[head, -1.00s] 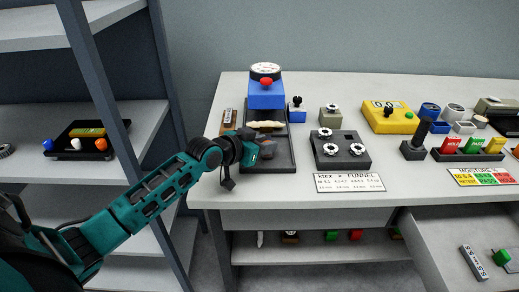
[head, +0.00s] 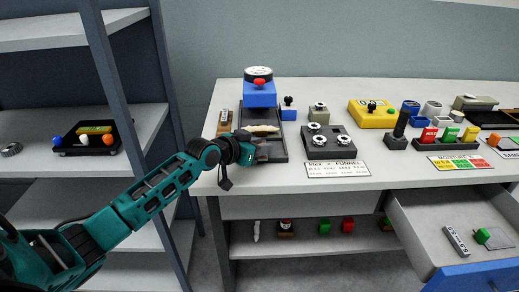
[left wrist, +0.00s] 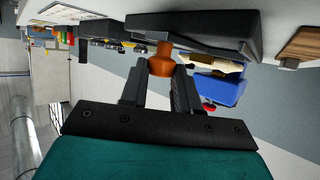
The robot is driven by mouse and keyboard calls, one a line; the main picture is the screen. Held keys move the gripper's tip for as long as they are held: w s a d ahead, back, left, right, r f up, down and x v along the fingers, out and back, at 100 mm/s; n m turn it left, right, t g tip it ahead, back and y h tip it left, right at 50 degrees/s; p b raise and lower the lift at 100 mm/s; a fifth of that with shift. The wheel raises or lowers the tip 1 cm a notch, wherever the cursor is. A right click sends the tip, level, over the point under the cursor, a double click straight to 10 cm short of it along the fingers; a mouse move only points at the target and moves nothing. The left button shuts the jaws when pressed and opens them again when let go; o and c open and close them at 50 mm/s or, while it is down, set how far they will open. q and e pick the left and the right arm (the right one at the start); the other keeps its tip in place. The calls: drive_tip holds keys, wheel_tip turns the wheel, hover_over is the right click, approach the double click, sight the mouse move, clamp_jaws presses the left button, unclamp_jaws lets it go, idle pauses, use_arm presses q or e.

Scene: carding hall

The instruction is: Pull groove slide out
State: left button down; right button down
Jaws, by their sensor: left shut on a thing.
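A black grooved base (head: 280,154) lies near the front left of the table, with a blue gauge block (head: 259,97) at its back end. A cream piece (head: 263,129) lies across the base. My left gripper (head: 263,152) is over the front half of the base. In the left wrist view its fingers (left wrist: 160,72) are shut on an orange-brown knob (left wrist: 160,50) at the side of the black base (left wrist: 225,38). The knob is hidden in the head view, and I cannot tell how far the slide stands out. My right gripper is not in view.
A wood-coloured block (head: 224,121) stands left of the base. A black block with white knobs (head: 328,143) and a label card (head: 338,169) lie to its right. A shelf rack (head: 100,100) stands left, and a drawer (head: 430,232) is open at right.

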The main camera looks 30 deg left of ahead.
use_arm(q)
drive_tip(key=shift+s+d+f, duration=0.15)
drive_tip(key=shift+d+f, duration=0.05)
drive_tip(key=shift+f, duration=0.15)
drive_tip(key=c, duration=1.2)
unclamp_jaws()
drive_tip(key=o, duration=0.4)
drive_tip(key=shift+a+r, duration=0.1)
drive_tip(key=shift+r, duration=0.15)
drive_tip(key=shift+s+r, duration=0.1)
drive_tip(key=p+v, duration=0.1)
drive_tip(key=v, duration=1.1)
drive_tip(key=shift+s+a+r, duration=0.1)
drive_tip(key=shift+s, duration=0.25)
drive_tip(key=s+d+f, duration=0.5)
drive_tip(key=f, duration=0.2)
drive_tip(key=s+d+f+g, duration=0.1)
drive_tip(key=s+d+f, duration=0.5)
drive_tip(key=f, duration=0.1)
drive_tip(key=s+d+f+g+y, duration=0.1)
drive_tip(key=s+d+f, duration=0.4)
drive_tip(key=s+f, duration=0.1)
drive_tip(key=shift+s+d+f, duration=0.1)
drive_tip(key=shift+d+f, duration=0.1)
drive_tip(key=shift+f, duration=0.25)
drive_tip(key=shift+s+d+f, duration=0.1)
drive_tip(key=shift+d+f, duration=0.1)
drive_tip(key=shift+f, duration=0.25)
